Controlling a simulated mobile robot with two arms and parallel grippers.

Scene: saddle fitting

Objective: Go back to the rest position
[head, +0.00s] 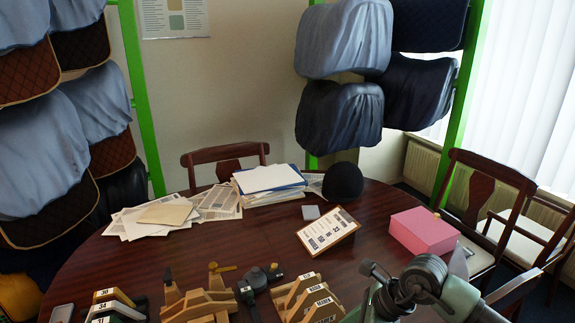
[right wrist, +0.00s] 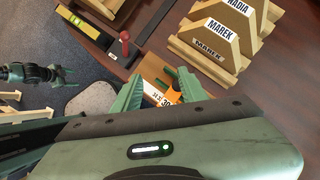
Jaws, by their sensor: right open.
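My right gripper (right wrist: 157,92) shows in the right wrist view, open, with its two green fingers apart. An orange piece with a number label (right wrist: 166,98) shows beyond and between the fingertips; I see no grip on it. In the head view, parts of my right arm (head: 425,280) stand over the table's front right, but the gripper itself is out of that picture. A small dark green gripper, seemingly my left one (right wrist: 58,75), shows at the left of the right wrist view, away from the right gripper. Its jaws are too small to judge.
The dark wooden table (head: 235,245) carries wooden holders with name labels (head: 308,298), a wooden jig (head: 198,303), numbered pieces (head: 112,303), a clipboard (head: 328,231), a pink box (head: 424,231), a black helmet (head: 343,181) and papers (head: 268,180). Chairs (head: 490,195) and saddle racks (head: 138,100) surround it.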

